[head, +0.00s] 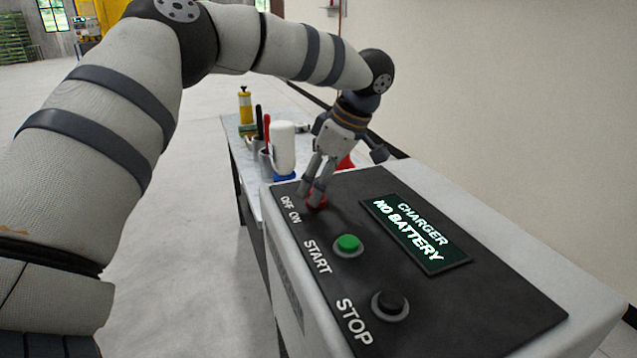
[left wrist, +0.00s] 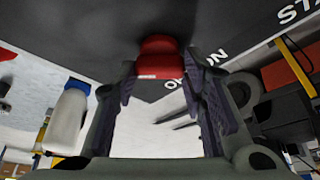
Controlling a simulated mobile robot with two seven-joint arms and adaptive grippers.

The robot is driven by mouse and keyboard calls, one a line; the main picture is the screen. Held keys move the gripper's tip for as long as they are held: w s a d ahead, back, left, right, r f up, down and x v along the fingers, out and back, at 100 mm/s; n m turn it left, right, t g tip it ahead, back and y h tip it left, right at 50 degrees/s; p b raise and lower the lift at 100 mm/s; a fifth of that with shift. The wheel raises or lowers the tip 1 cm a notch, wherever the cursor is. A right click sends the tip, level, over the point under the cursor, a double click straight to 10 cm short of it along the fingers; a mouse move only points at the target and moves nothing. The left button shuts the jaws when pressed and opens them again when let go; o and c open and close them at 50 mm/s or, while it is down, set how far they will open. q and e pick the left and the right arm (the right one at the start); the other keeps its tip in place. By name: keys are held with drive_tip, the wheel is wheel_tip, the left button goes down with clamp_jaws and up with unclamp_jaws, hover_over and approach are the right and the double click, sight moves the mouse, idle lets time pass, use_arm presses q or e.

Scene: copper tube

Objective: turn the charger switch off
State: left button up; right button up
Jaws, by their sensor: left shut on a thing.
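The charger box has a dark top panel (head: 470,290) with a lit display (head: 415,234) reading "CHARGER NO BATTERY". The red switch knob (head: 317,201) sits at the panel's far left end, next to the "OFF ON" label. My left gripper (head: 313,193) reaches down to the panel and is shut on the red knob, partly covering it. In the left wrist view the red knob (left wrist: 160,58) shows between the fingers of my left gripper (left wrist: 160,85), with part of the label beside it. Which way the switch points cannot be told. My right gripper is out of view.
A green START button (head: 348,243) and a black STOP button (head: 390,305) are on the same panel, nearer. Behind the box, a table (head: 236,150) holds a white bottle (head: 284,148), a yellow bottle (head: 245,105) and tools in cups. A wall stands at the right.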

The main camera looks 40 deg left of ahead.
use_arm(q)
drive_tip(key=n, duration=0.2)
drive_tip(key=n+g, duration=0.1)
drive_tip(key=n, duration=0.1)
drive_tip(key=shift+w+f+n+g+h+b, duration=0.2)
drive_tip(key=shift+n+g+h+b, duration=0.1)
drive_tip(key=shift+h+b, duration=0.1)
drive_tip(key=n+g+h+b, duration=0.1)
drive_tip(key=n, duration=0.3)
drive_tip(key=shift+a+n, duration=0.15)
drive_tip(key=shift+n, duration=0.15)
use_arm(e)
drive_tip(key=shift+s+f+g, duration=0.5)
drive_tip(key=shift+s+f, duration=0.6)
use_arm(q)
drive_tip(key=shift+r+n+h, duration=0.1)
drive_tip(key=shift+n+h, duration=0.2)
drive_tip(key=o, duration=1.2)
drive_tip(key=shift+c, duration=0.2)
drive_tip(key=shift+r, duration=0.1)
